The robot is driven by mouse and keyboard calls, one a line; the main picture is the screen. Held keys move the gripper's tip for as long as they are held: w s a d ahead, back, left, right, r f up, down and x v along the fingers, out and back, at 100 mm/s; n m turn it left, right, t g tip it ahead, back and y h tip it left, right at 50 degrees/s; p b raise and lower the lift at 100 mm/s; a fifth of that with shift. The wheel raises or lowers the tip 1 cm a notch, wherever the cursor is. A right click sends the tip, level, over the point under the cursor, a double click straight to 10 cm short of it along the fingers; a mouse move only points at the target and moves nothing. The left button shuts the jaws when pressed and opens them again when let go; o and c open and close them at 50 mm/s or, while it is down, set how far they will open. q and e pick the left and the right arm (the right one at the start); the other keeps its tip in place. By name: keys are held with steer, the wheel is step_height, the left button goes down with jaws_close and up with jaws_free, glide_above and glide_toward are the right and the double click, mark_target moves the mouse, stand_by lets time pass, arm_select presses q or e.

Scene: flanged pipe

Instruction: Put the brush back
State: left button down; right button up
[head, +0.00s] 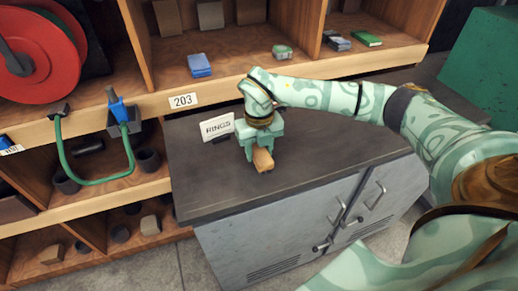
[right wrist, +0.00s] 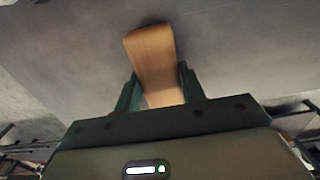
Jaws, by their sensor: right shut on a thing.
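My right gripper (head: 259,152) reaches down over the dark top of a grey cabinet (head: 330,150). It is shut on the brush (head: 263,161), of which only a tan wooden part shows below the fingers. In the right wrist view the brush (right wrist: 152,60) sticks out as a flat wooden piece between the two green fingers (right wrist: 158,92). Its bristles are not visible. I cannot tell whether it touches the cabinet top. My left gripper is not in view.
A white RINGS sign (head: 217,127) stands just left of the gripper, with a small dark item (head: 221,139) before it. Behind is a wooden shelf labelled 203 (head: 183,100). A green hose (head: 98,181) hangs at left. The cabinet top's front left is clear.

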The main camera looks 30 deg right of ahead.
mark_target(259, 149)
steer(key=o, duration=1)
steer(key=shift+f, duration=0.1)
steer(key=shift+c, duration=0.2)
step_height(259, 149, up, 12)
steer(key=p, duration=0.2)
steer(key=shift+r, duration=0.2)
